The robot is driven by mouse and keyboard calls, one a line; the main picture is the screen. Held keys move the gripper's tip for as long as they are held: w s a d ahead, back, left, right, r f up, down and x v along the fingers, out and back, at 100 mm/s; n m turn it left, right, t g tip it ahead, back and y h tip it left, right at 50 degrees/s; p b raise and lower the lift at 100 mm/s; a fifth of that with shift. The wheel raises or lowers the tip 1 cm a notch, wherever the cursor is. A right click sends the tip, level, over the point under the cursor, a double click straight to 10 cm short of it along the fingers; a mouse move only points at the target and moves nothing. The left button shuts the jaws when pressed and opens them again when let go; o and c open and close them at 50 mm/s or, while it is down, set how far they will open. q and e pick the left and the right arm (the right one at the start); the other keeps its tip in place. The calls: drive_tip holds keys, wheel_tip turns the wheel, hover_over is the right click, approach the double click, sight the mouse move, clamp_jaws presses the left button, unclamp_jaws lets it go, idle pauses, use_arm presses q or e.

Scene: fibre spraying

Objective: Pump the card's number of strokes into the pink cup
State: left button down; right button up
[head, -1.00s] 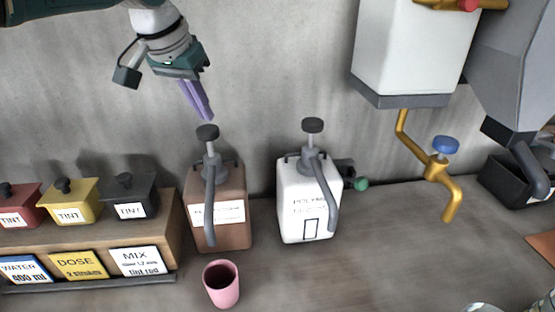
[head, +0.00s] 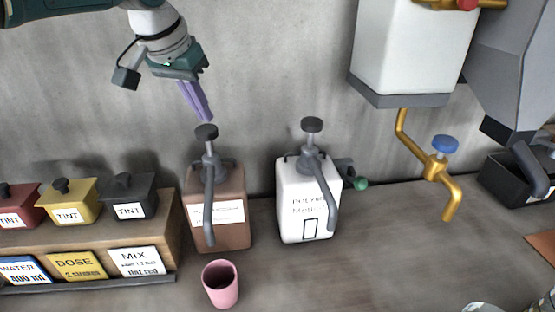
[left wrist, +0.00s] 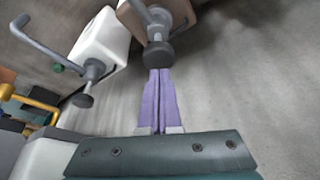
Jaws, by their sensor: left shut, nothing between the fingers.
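A pink cup (head: 220,285) stands upright on the bench, in front of the brown pump bottle (head: 219,227), below its spout. The bottle's dark pump head (head: 207,132) is up. My left gripper (head: 207,117) is shut and empty just above that head; in the left wrist view its purple fingers (left wrist: 158,72) point at the pump head (left wrist: 157,54), and I cannot tell if they touch. A yellow DOSE card (head: 77,265) seems to read 2 strokes, in blurred small print. My right gripper is not in view.
A white pump bottle (head: 305,215) stands right of the brown one. A wooden rack with TINT boxes (head: 128,195) is at left. A gold tap with a blue knob (head: 440,165) hangs at right. A black bin (head: 510,180) sits far right. The front middle bench is clear.

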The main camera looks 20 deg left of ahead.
sight(204, 129)
use_arm(q)
drive_tip(key=shift+f+b, duration=1.65)
drive_tip(key=shift+f, duration=0.55)
drive_tip(key=shift+r, duration=0.1)
drive_tip(key=shift+r+p, duration=2.2)
drive_tip(key=shift+p, duration=0.15)
drive_tip(key=shift+f, duration=0.15)
drive_tip(key=shift+f+b, duration=2)
drive_tip(key=shift+f, duration=0.2)
drive_tip(key=shift+r, duration=0.1)
